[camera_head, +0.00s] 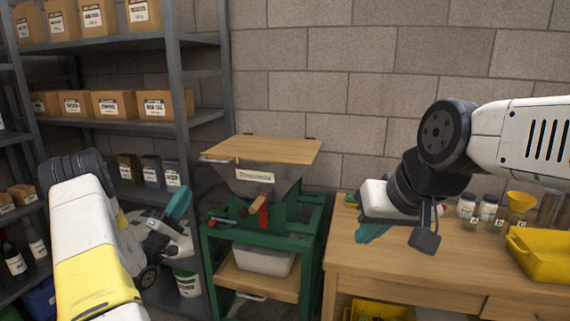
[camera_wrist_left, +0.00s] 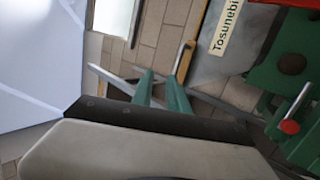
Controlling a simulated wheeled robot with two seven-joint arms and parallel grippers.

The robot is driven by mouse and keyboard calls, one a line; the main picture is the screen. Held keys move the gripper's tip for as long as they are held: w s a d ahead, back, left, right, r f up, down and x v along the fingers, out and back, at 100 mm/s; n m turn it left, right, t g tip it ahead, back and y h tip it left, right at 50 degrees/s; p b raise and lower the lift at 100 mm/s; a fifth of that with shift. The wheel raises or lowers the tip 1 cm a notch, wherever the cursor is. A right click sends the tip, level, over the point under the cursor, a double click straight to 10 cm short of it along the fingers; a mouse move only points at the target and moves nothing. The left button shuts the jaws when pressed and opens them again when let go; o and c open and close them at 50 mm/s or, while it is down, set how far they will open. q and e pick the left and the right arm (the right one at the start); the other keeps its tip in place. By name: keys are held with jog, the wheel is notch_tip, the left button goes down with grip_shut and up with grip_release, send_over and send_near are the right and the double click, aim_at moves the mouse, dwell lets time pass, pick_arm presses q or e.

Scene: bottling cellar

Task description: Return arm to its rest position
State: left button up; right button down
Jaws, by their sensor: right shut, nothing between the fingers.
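My left arm comes in from the left, and its gripper (camera_head: 176,208) is in front of the metal shelf, left of the green machine. In the left wrist view its two green fingers (camera_wrist_left: 162,90) stand a little apart with nothing between them. My right arm comes in from the right, and its gripper (camera_head: 372,233) hangs over the left part of the wooden table. Its teal fingers are shut and hold nothing.
The green machine (camera_head: 262,220) with a wooden lid stands between the arms. The wooden table (camera_head: 440,262) carries jars, a yellow funnel (camera_head: 521,201) and a yellow bin (camera_head: 543,262). Shelves (camera_head: 90,45) with boxes and bottles are at left.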

pick_arm(q)
jog(key=s+d+r+m+g+h, duration=0.3)
jog(key=d+r+g, duration=0.15)
jog(key=d, duration=0.25)
jog(key=s+d+r+m+g+h, duration=0.2)
jog(key=s+d+r+m+g, duration=0.1)
jog(key=d+g, duration=0.35)
jog(key=s+d+r+m+g+h, duration=0.3)
jog(key=d+g, duration=0.2)
jog(key=d, duration=0.2)
jog(key=s+d+r+m+g+y, duration=0.1)
jog(key=s+d+m+g+y, duration=0.1)
jog(key=s+d+g, duration=0.4)
jog(key=s+f+m+y, duration=0.25)
jog(key=s+y, duration=0.65)
jog(key=s, duration=0.5)
jog(key=s+a+t+y, duration=0.1)
jog(key=a+t+y, duration=0.1)
jog(key=a+y, duration=0.1)
jog(key=s+a+r+t+y, duration=0.1)
jog(key=s+a+t+y, duration=0.1)
jog(key=a, duration=0.4)
jog(key=shift+s+r+n+t+y, duration=0.25)
jog(key=shift+n+t+y, duration=0.25)
jog(key=shift+t, duration=0.2)
jog(key=shift+a, duration=0.1)
